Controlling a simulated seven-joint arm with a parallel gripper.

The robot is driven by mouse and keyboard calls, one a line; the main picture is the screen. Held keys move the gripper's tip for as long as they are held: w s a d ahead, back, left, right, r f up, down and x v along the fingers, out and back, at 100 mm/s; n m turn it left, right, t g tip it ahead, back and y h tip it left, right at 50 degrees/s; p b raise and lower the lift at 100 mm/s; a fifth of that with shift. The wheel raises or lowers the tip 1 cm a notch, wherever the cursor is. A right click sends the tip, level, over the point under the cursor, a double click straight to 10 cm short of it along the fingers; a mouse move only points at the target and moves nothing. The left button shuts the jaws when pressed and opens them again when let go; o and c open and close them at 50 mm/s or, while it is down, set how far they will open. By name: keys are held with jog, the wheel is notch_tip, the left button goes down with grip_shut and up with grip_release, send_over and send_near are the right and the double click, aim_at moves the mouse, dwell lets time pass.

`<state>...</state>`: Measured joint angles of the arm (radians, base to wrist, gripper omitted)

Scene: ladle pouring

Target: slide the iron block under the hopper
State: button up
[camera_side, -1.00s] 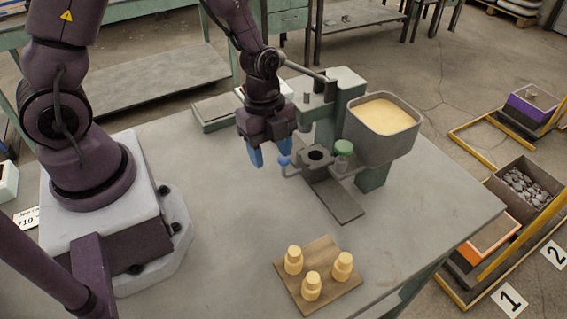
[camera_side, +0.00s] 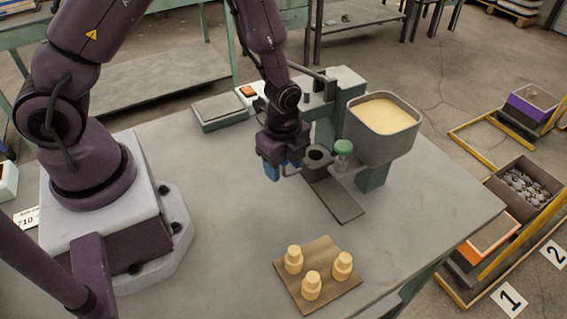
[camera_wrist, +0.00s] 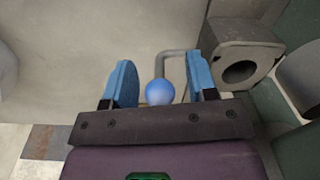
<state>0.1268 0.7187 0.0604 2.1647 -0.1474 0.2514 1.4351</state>
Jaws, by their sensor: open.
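The iron block (camera_side: 317,160) is dark grey with a round hole in its top, and sits on a flat track at the left of the hopper (camera_side: 384,132), not beneath it. The block and its hole also show in the wrist view (camera_wrist: 240,66). A bent rod (camera_wrist: 172,55) runs from the block to a blue ball knob (camera_wrist: 160,92). My gripper (camera_side: 275,173) is low over the table at the block's left. In the wrist view its blue fingers (camera_wrist: 160,75) are open, one on each side of the knob. In the side view my gripper hides the knob.
The hopper holds pale sand. The bare track plate (camera_side: 340,202) extends toward the front. A wooden board (camera_side: 322,292) with three yellow pieces (camera_side: 312,286) lies at the front. The table left of the track is clear.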

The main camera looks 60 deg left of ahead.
jog(key=shift+f, duration=0.2)
grip_shut()
jog(key=d, duration=0.9)
jog(key=shift+d, duration=0.15)
jog(key=shift+c, duration=0.4)
grip_release()
jog(key=shift+o, duration=0.4)
jog(key=shift+r, duration=0.15)
notch_tip(320, 180, up, 13)
